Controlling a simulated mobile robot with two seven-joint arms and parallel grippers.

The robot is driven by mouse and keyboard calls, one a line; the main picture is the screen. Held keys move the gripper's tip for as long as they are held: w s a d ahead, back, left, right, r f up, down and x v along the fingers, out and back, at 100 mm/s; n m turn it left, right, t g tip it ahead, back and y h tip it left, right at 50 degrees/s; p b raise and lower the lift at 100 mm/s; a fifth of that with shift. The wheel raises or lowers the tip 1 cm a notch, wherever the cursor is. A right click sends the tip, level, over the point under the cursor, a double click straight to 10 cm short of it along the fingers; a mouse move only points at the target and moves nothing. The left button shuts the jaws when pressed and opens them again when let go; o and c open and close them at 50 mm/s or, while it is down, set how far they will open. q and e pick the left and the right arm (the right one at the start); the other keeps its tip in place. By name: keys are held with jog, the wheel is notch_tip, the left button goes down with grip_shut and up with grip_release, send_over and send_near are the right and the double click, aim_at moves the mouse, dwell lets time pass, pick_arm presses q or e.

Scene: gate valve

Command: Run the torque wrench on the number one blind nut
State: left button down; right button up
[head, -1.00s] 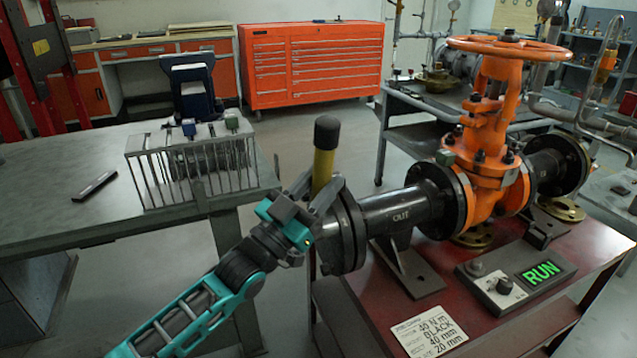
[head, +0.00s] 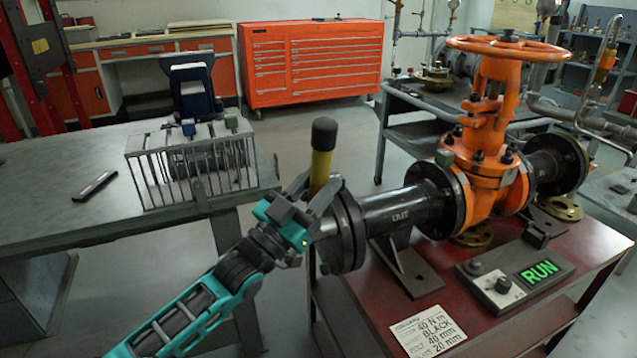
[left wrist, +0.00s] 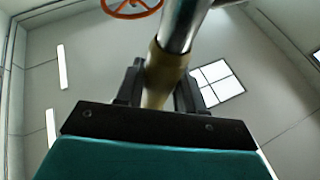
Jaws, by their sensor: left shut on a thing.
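My left gripper (head: 312,205) is shut on the torque wrench (head: 321,165), a yellow tool with a black rounded end pointing up. In the left wrist view the wrench (left wrist: 163,75) stands between the two dark fingers, with a metal shaft above its yellow part. The wrench is upright at the near left end flange (head: 345,230) of the black pipe. The flange's outer face and the blind nuts are hidden behind my gripper, so I cannot tell whether the wrench touches a nut. The orange gate valve (head: 490,165) with its handwheel (head: 508,47) stands right of the pipe. My right gripper is out of view.
A grey bench (head: 60,190) at left holds a wire rack (head: 200,165). An orange tool cabinet (head: 315,65) stands behind.

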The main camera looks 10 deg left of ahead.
pick_arm(q)
jog(key=shift+s+a+r, duration=0.1)
jog(key=shift+a+r, duration=0.05)
jog(key=shift+r, duration=0.1)
